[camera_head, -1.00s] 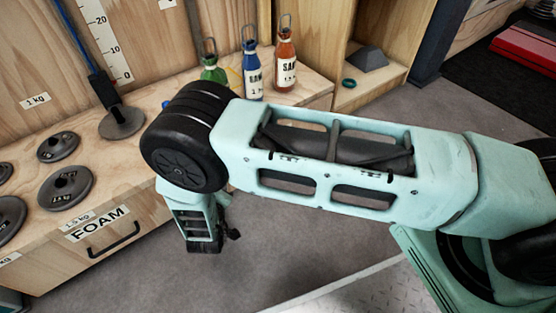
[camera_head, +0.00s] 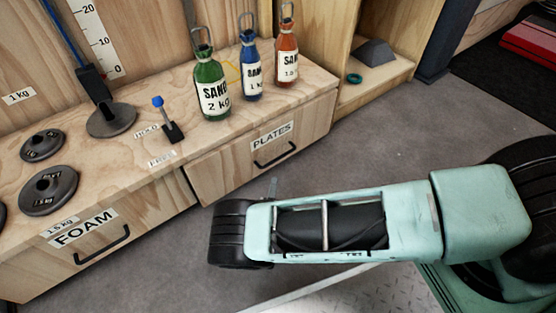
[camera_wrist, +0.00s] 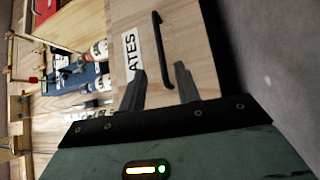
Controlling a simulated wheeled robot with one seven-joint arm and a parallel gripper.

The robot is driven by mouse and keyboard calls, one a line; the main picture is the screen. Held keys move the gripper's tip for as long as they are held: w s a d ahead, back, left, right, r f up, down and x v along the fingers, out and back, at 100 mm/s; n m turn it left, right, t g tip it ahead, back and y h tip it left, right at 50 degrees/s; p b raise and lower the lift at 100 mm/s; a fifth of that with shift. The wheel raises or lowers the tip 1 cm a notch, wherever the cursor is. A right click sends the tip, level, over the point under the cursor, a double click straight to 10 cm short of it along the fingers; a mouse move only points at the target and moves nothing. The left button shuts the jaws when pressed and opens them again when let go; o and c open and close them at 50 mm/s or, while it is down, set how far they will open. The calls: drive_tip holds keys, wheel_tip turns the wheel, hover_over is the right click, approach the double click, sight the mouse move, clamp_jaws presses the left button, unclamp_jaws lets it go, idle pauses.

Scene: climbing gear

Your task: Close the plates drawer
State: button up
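The plates drawer (camera_head: 225,172) is the right-hand wooden drawer under the bench, with a PLATES label and a black handle (camera_head: 275,156). I cannot tell for sure how far it stands out. In the wrist view the drawer front (camera_wrist: 190,35) and its handle (camera_wrist: 158,45) are seen turned on their side. My gripper (camera_wrist: 160,70) is open and empty, facing the drawer front. In that picture the handle runs between its two fingertips; I cannot tell whether they touch it. In the head view my arm mostly hides the gripper.
Green (camera_head: 211,88), blue (camera_head: 251,75) and orange (camera_head: 287,62) sand bottles stand on the bench above the drawer. A blue-knobbed lever (camera_head: 168,125) stands between HOLD and FREE labels. The foam drawer (camera_head: 140,230) is to the left. Grey floor (camera_head: 385,135) lies clear in front.

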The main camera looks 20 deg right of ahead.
sight(278, 158)
drive_tip(key=b+x, duration=0.2)
drive_tip(key=x, duration=0.9)
drive_tip(key=shift+w+b, duration=0.2)
drive_tip(key=shift+b, duration=0.2)
clamp_jaws()
